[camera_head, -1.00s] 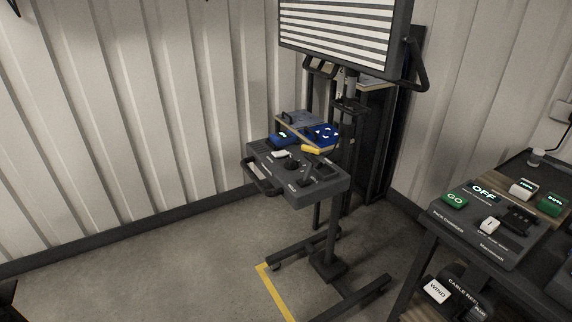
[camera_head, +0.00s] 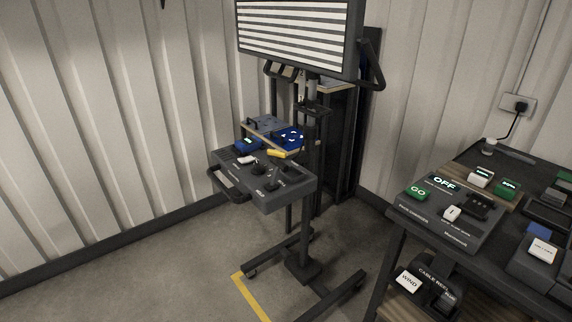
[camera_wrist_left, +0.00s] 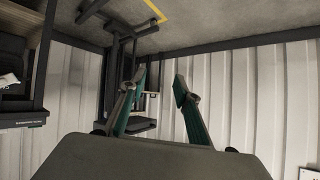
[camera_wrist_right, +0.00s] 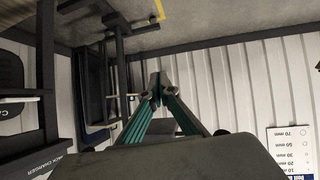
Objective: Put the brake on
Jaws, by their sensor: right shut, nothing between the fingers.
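A grey control console (camera_head: 268,198) stands on a wheeled post in the head view, left of centre. It has a black front handle (camera_head: 229,186), dark knobs or levers and a white switch (camera_head: 246,160). A yellow lever (camera_head: 279,153) sits near its back edge. I cannot tell which part is the brake, as the labels are too small to read. My left gripper (camera_wrist_left: 161,82) is open and empty in the left wrist view. My right gripper (camera_wrist_right: 156,88) is shut and empty in the right wrist view. Both are away from the console, and neither shows in the head view.
A striped light panel (camera_head: 295,38) stands above and behind the console. A workbench with a pack charger (camera_head: 451,223) is at the right, a cable reel box (camera_head: 428,290) below it. The stand's legs (camera_head: 331,297) spread over the floor. Open floor (camera_head: 170,270) lies at the left.

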